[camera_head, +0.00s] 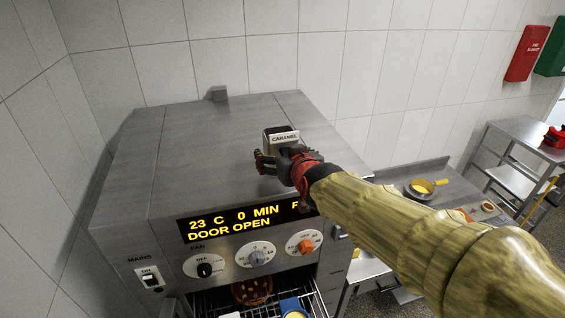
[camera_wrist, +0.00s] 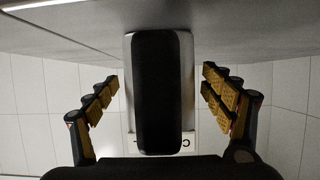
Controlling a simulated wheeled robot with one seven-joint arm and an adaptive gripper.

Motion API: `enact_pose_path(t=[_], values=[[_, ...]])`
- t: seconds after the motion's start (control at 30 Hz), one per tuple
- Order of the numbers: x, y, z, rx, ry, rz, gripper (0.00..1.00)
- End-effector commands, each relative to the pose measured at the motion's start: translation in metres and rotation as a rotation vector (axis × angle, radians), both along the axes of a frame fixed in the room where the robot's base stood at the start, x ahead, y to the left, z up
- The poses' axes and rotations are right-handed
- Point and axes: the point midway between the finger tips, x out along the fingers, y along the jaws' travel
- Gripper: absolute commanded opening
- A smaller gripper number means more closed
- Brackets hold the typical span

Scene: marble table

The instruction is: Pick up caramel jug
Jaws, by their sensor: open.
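The caramel jug (camera_head: 281,134) stands on the flat steel top of the oven (camera_head: 190,135), with a white label reading CARAMEL. In the wrist view the jug (camera_wrist: 188,50) is centred, its steel body largely hidden behind a broad black handle-like part. My gripper (camera_head: 283,162) is at the jug's near side and hides its lower part in the head view. In the wrist view my gripper (camera_wrist: 160,82) is open, with one padded finger on each side of the jug. Gaps show between both fingers and the jug.
The oven's display reads DOOR OPEN; racks with a brown basket (camera_head: 252,290) and a blue item (camera_head: 293,308) show below. A small steel block (camera_head: 218,94) is at the oven's back edge. A pan (camera_head: 420,190) sits on a lower counter at right. The oven top's left is clear.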

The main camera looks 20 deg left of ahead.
Motion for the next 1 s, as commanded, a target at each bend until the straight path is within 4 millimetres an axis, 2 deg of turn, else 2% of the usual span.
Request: enact_pose_path(t=[0.13,1.0], values=[[-0.0002,-0.0002,0.0003,0.000,0.000,0.000,0.81],[-0.0005,-0.0004,-0.0002,-0.001,0.001,0.000,0.31]])
